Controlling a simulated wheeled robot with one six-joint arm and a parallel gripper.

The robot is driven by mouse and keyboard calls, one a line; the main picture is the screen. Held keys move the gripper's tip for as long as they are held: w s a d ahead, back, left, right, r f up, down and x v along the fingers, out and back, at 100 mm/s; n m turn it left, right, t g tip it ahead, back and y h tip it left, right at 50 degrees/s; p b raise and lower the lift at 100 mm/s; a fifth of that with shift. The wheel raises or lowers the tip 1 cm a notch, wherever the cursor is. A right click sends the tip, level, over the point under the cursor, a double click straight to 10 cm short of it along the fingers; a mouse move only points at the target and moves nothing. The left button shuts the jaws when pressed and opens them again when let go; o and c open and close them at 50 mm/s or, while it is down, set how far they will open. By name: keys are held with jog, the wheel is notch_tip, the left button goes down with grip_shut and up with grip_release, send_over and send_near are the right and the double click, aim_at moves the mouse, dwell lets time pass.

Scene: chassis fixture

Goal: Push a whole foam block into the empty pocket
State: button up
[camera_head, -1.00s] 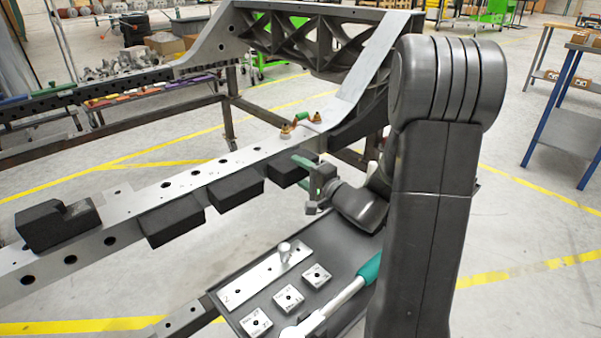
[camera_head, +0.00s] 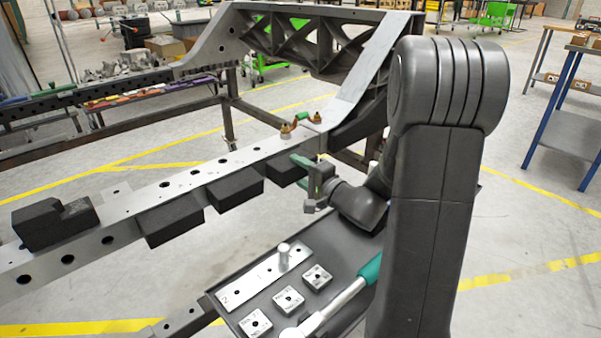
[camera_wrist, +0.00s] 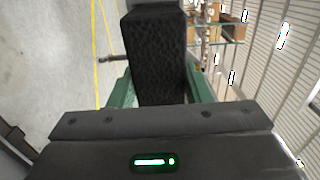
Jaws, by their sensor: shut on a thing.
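My gripper (camera_head: 304,172) has green fingers and is shut on a black foam block (camera_head: 286,174) at the right end of the row along the rail's side. In the wrist view the held foam block (camera_wrist: 157,60) stands between the green fingers and reaches forward. Two more black foam blocks (camera_head: 236,191) (camera_head: 174,219) sit against the rail's near side, to the left. A notched black foam block (camera_head: 52,222) lies on the rail at the far left. The empty pocket cannot be made out; how deep the held block sits is hidden.
The grey rail (camera_head: 140,202) runs diagonally and has several holes. Brass fittings (camera_head: 286,132) stand on it behind the gripper. Below is a dark tray (camera_head: 345,240) with a metal plate (camera_head: 255,281), small square blocks (camera_head: 289,299) and a green-handled tool (camera_head: 369,271).

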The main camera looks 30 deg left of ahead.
jog(key=shift+b+x, duration=0.3)
jog(key=shift+x, duration=0.7)
jog(key=shift+b+x, duration=0.8)
jog(key=shift+x, duration=0.05)
dwell(0.6)
